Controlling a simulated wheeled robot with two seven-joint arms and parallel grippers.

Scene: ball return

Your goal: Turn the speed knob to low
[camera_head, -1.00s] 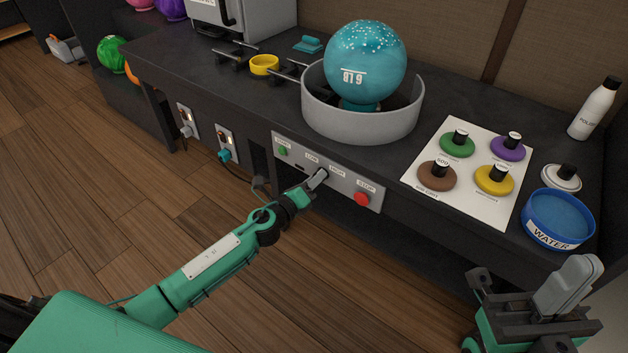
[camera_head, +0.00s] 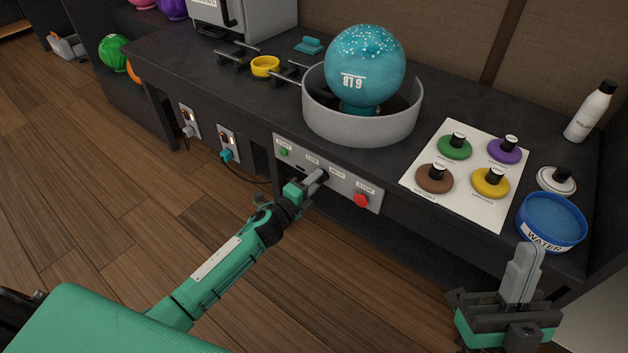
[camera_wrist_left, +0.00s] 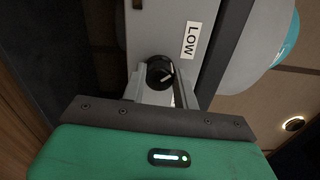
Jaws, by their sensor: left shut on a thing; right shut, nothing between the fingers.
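The grey control panel (camera_head: 345,187) is on the front of the bench, with LOW and HIGH labels. My left gripper (camera_head: 318,177) is at the panel, between these labels. In the left wrist view its fingers are shut on the black speed knob (camera_wrist_left: 159,73), which has a white pointer mark. The LOW label (camera_wrist_left: 192,40) is above and right of the knob there. In the head view the fingers hide the knob. My right gripper (camera_head: 522,272) is shut and empty at the lower right, in front of the blue water bowl (camera_head: 551,222).
The green start button (camera_head: 283,152) and red stop button (camera_head: 361,201) flank the knob. Above stands a grey ring-shaped tub (camera_head: 360,122) with a teal ball (camera_head: 364,68). A white sheet (camera_head: 469,201) with several coloured pads lies at right. Floor before the bench is clear.

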